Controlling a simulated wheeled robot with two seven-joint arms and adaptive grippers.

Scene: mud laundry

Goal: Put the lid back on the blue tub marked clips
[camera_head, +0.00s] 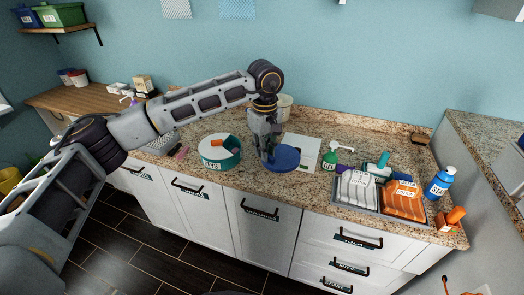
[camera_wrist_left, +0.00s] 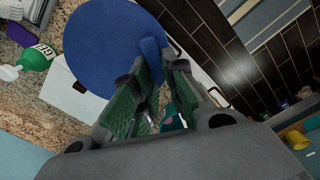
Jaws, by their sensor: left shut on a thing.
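My left gripper (camera_head: 268,154) is shut on a round blue lid (camera_head: 284,159) and holds it over the front part of the granite counter. In the left wrist view the lid (camera_wrist_left: 95,55) fills the upper left, with a raised blue part between the finger pads (camera_wrist_left: 158,85). A round teal and white tub (camera_head: 207,153) with a label stands left of the gripper, with an orange thing at its top; its label is too small to read surely. I cannot make out a blue tub marked clips. My right gripper is out of view.
A white sheet (camera_head: 301,150), a green bottle (camera_head: 329,160) and a grey tray (camera_head: 372,208) with white and orange packs lie to the right. A blue bottle (camera_head: 439,184) stands near the right end. A pale pot (camera_head: 285,104) stands behind my gripper.

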